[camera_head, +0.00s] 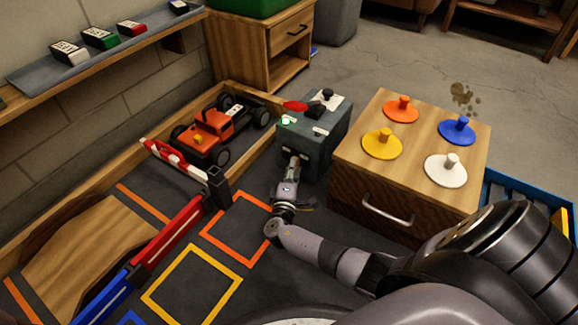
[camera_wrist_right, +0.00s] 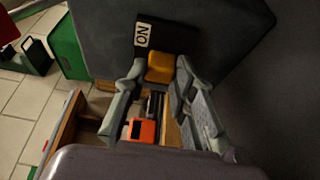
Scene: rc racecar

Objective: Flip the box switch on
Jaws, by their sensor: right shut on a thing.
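The dark grey switch box (camera_head: 328,150) stands beside the wooden cabinet, with a red-tipped handle (camera_head: 295,106) and a black knob on top. My right gripper (camera_head: 291,170) is at the lower front face of the box. In the right wrist view the box face (camera_wrist_right: 200,25) fills the top, with an ON label (camera_wrist_right: 142,35) appearing upside down. Just below the label is a yellow-orange switch piece (camera_wrist_right: 161,67). My right gripper's fingers are on both sides of this piece, shut on it. They hide part of its sides. My left gripper is not in view.
The wooden cabinet (camera_head: 365,200) with coloured knobbed discs stands close right of the box. An orange racecar (camera_head: 210,132) sits left behind it. A red-and-blue barrier (camera_head: 180,228) and a taped dark floor lie left of my arm.

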